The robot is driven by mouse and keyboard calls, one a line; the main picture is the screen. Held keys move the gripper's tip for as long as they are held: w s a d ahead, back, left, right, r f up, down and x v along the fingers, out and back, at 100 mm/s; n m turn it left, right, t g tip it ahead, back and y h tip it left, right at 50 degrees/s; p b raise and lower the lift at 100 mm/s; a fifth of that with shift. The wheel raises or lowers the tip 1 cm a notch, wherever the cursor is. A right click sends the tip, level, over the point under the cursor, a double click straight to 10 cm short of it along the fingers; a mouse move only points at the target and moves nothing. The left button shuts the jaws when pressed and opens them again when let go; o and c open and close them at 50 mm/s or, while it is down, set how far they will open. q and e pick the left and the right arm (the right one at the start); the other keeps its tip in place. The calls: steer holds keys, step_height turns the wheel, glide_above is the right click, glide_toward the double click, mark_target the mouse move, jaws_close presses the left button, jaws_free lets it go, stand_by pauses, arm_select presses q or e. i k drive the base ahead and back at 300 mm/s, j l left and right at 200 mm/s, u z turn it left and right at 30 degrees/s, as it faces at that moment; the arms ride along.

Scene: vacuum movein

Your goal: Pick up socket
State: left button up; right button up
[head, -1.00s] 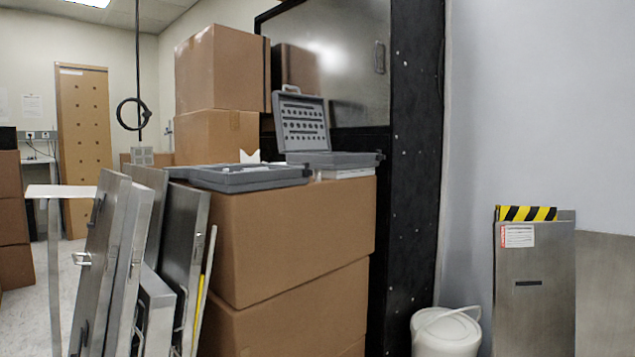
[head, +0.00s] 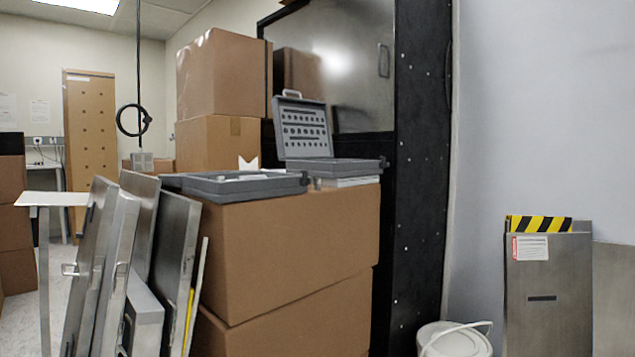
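A grey toolbox (head: 303,128) stands open on the stacked cardboard boxes, its raised lid showing rows of dark round holes or sockets. A shallow grey tray or case (head: 240,187) lies on the same box top, in front and to the left. I cannot make out a single separate socket at this distance. Neither of my grippers shows in the head view.
The cardboard boxes (head: 290,255) form a waist-high stack. Metal panels (head: 125,255) lean at the left front. A white bucket (head: 452,343) sits on the floor at right, near a metal cabinet (head: 548,285) with a yellow-black striped top. A black-framed glossy panel (head: 350,65) stands behind.

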mark_target(316, 181)
steer(key=i+l+u, duration=0.2)
steer(key=i+l, duration=0.25)
steer(key=l, duration=0.2)
steer(key=i+l+u, duration=0.25)
steer(key=l, duration=0.45)
steer(key=i, duration=0.1)
